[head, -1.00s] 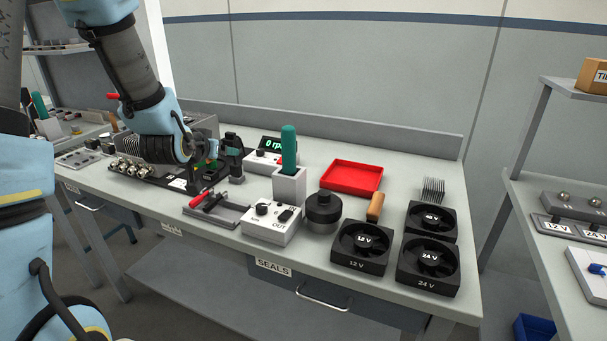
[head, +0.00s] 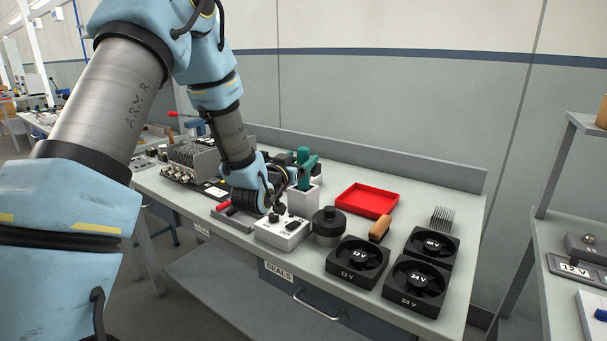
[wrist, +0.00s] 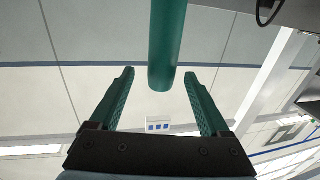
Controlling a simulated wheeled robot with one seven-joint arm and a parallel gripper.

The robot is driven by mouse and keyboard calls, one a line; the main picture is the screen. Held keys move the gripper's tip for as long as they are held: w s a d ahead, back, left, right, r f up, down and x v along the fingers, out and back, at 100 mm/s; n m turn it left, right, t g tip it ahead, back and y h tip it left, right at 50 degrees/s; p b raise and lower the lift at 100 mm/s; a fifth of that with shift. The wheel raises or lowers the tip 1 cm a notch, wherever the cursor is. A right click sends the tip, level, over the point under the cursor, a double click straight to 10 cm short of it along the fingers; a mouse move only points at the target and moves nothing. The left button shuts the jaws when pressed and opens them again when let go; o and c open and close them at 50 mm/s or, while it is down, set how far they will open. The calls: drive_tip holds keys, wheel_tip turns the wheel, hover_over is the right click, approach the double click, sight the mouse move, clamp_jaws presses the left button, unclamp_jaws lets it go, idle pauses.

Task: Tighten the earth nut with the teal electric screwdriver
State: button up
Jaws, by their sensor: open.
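The teal electric screwdriver (head: 302,156) stands upright in a white holder (head: 304,201) on the bench. My gripper (head: 299,172) is at its handle, coming from the left and partly covering it. In the wrist view the teal handle (wrist: 167,45) hangs down from the top of the picture, between and just beyond the tips of my open gripper (wrist: 160,73). Clear gaps show on both sides of the handle. A finned grey unit (head: 197,156) with round connectors stands to the left, partly behind my arm. I cannot make out the earth nut.
A white control box (head: 282,233) and a black round part (head: 328,224) stand in front of the holder. A red tray (head: 367,200) lies to the right. Black fans (head: 358,262) fill the front right. A small clamp fixture (head: 232,214) sits left of the control box.

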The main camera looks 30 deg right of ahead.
drive_tip(key=p+x, duration=0.3)
drive_tip(key=x, duration=0.2)
drive_tip(key=shift+w+d, duration=0.1)
drive_tip(key=shift+w, duration=0.1)
drive_tip(key=shift+w+d+f+p, duration=0.1)
drive_tip(key=shift+w+d+p, duration=0.15)
drive_tip(key=shift+d+p, duration=0.05)
clamp_jaws()
idle(0.4)
idle(0.7)
